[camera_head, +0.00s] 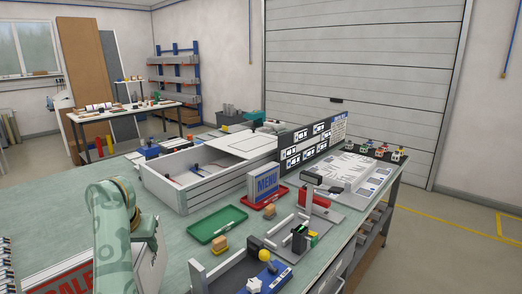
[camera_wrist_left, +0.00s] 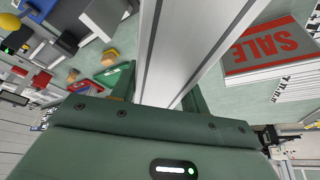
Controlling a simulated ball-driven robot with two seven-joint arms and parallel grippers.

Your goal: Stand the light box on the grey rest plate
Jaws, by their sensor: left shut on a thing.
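My left gripper (camera_wrist_left: 160,103) is shut on a long, pale grey, metal-edged piece, which I take to be the light box (camera_wrist_left: 185,45). It runs away from the fingers to the top of the left wrist view, and its faces are seen too steeply to read. In the head view my left arm comes in at the lower left and hides its fingertips; a pale part of the held piece (camera_head: 150,262) shows beside it. A grey plate with an upright wall (camera_head: 222,266) stands at the front of the bench; I cannot tell if it is the rest plate. My right gripper is out of view.
A SALE sign (camera_wrist_left: 268,45) lies on the bench.

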